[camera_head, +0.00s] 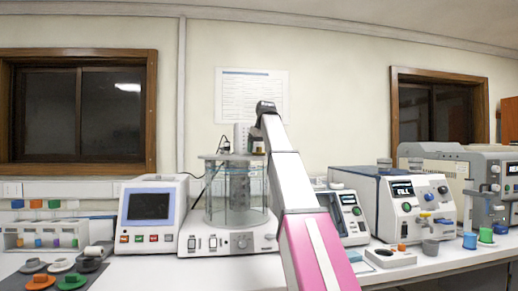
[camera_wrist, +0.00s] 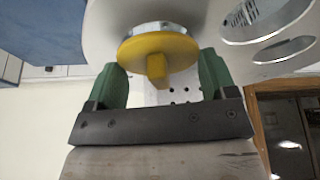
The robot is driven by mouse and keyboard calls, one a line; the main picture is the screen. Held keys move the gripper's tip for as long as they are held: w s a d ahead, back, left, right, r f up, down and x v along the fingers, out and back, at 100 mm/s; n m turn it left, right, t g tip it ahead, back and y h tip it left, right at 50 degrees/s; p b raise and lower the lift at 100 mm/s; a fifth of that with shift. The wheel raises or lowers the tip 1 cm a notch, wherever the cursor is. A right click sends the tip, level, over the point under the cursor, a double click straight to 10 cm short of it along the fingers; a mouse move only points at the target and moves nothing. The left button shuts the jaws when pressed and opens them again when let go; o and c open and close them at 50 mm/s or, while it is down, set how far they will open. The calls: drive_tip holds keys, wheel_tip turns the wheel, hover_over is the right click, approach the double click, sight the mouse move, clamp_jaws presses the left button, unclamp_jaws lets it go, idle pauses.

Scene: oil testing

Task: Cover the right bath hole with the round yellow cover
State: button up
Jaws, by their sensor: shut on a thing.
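The round yellow cover (camera_wrist: 180,48), with a square knob, is between the green fingers of my gripper (camera_wrist: 158,68) in the wrist view. My gripper is shut on it. A metal ring (camera_wrist: 150,28) shows right behind the cover, against a pale round plate (camera_wrist: 105,25); I cannot tell whether the cover is seated or just above. In the head view the glass bath (camera_head: 238,205) stands on its white base, with a flat lid (camera_head: 212,156) on top. My gripper (camera_head: 258,148) is over the right part of that lid, mostly hidden by my arm, and the cover cannot be made out there.
An open ringed hole (camera_wrist: 285,48) and a slotted disc (camera_wrist: 262,14) show on the plate. A grey rod-like part (camera_head: 241,136) rises from the lid beside my gripper. A screen instrument (camera_head: 150,214) stands left; a blue-sided instrument (camera_head: 400,205) stands right. Coloured stoppers (camera_head: 70,281) lie front left.

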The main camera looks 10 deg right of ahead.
drive_tip(key=shift+f, duration=0.3)
drive_tip(key=o, duration=0.6)
drive_tip(key=shift+r, duration=0.1)
drive_tip(key=v, duration=1.1)
idle(0.4)
idle(0.5)
